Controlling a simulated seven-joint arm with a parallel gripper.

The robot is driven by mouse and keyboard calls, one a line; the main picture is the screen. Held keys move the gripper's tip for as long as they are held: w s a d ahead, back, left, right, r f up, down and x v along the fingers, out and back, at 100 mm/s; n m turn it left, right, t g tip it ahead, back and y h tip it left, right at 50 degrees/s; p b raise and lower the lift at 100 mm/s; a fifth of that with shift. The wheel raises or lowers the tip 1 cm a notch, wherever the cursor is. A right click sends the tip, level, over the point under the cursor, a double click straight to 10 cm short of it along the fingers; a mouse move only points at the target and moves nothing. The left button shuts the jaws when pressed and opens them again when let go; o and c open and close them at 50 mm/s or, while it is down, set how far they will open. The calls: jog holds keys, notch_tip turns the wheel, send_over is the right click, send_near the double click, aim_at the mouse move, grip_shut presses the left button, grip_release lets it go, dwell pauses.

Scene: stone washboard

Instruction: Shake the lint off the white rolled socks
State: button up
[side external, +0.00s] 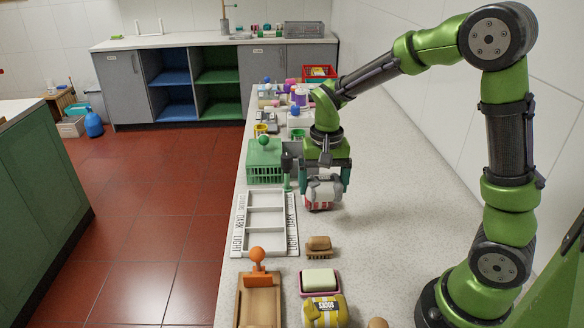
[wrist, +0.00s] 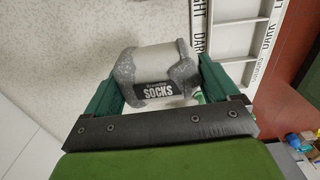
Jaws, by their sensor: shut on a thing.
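My gripper (side external: 323,182) is over the worktop, shut on the white rolled socks (side external: 325,192). In the wrist view the socks (wrist: 155,62) sit between my two green fingers (wrist: 160,85). They are whitish in the middle, with speckled grey bands at both ends and a black label reading SOCKS. In the side view a red-and-white patterned thing (side external: 322,206) shows just below the socks. I cannot tell whether the socks touch it or hang above it. Single bits of lint are too small to make out.
A white sorting tray (side external: 266,217) marked DARK and LIGHT lies left of my gripper, with a green basket (side external: 265,172) behind it. In front are a brush (side external: 319,247), a soap dish (side external: 320,281), a yellow sock roll (side external: 325,311) and a wooden board (side external: 258,301). The worktop's right side is clear.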

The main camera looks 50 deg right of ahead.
jog(key=shift+c, duration=0.9)
jog(key=shift+r, duration=3)
jog(key=shift+r, duration=5.45)
send_over(324, 180)
notch_tip(324, 180, down, 11)
